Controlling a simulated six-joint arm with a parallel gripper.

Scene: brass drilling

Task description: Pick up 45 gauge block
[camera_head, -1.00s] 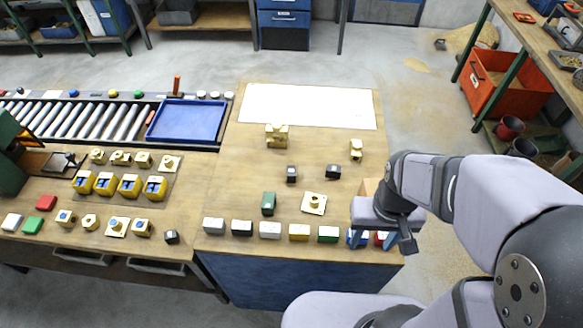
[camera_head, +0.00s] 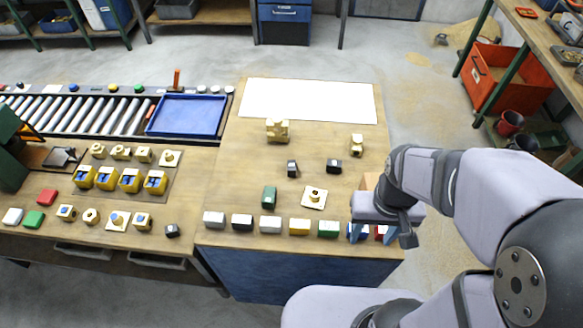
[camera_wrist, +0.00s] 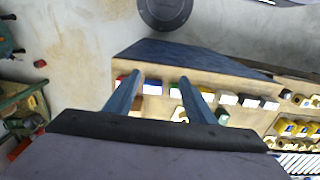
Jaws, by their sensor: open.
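I cannot read any marking that picks out the 45 gauge block. A row of small blocks lies along the bench's front edge: white (camera_head: 214,219), black (camera_head: 242,222), light grey (camera_head: 271,225), yellow (camera_head: 299,227) and green (camera_head: 328,229). Blue and red blocks at the right end are partly hidden by my gripper (camera_head: 371,233). Two dark blocks stand mid-bench, one left (camera_head: 292,168) and one right (camera_head: 334,166).
A brass part on a plate (camera_head: 314,198) sits behind the row. Other brass parts (camera_head: 277,130) stand farther back, near a white sheet (camera_head: 308,101). A blue tray (camera_head: 187,115) lies beside the roller conveyor (camera_head: 95,118). Bare wood shows mid-bench.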

